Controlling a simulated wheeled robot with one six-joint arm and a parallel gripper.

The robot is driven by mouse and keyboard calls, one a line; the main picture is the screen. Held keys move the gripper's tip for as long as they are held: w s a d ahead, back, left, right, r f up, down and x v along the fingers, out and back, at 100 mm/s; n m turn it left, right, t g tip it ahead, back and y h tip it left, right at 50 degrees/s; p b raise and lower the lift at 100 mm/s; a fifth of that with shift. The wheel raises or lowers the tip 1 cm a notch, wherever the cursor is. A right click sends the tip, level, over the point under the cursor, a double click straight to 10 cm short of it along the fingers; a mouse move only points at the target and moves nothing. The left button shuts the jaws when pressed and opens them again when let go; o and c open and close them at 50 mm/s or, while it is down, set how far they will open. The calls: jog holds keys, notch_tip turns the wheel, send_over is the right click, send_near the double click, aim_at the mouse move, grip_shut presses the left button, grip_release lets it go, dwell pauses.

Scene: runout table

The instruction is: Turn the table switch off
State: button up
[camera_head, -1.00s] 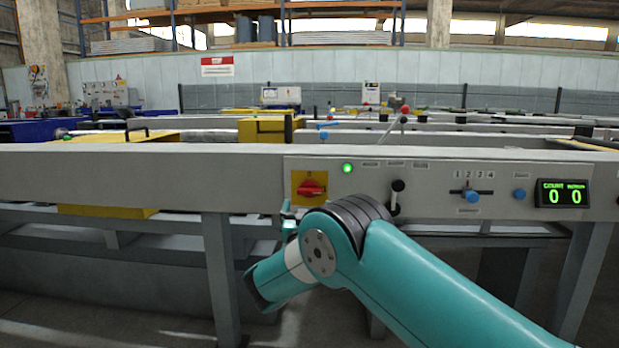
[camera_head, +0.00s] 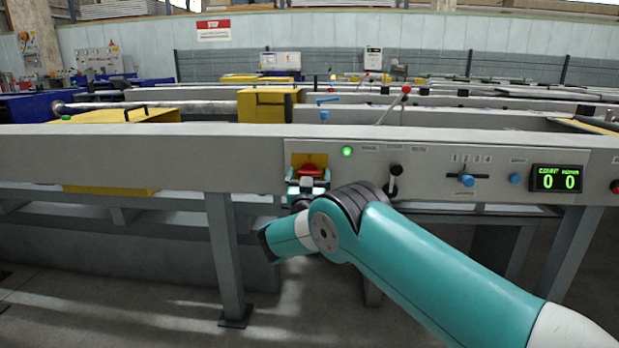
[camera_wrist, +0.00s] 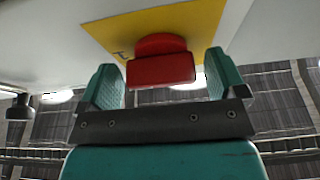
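The table switch is a red rotary handle (camera_head: 309,170) on a yellow plate (camera_head: 319,159), set in the grey front panel of the runout table. My gripper (camera_head: 308,185) is right in front of it and hides its lower part. In the wrist view the red handle (camera_wrist: 160,68) lies between the two teal fingers of my gripper (camera_wrist: 163,82). The fingers are apart, with a gap visible on each side of the handle. A green lamp (camera_head: 347,152) is lit to the right of the switch.
Right of the switch on the panel are a black lever (camera_head: 394,178), a blue slider knob (camera_head: 467,180), a blue button (camera_head: 515,178), a lit green display (camera_head: 556,178) reading 0 0, and a red button (camera_head: 615,186). Table legs (camera_head: 228,255) stand below.

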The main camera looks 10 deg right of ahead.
jog(key=c, duration=0.8)
jog(key=shift+o, duration=0.2)
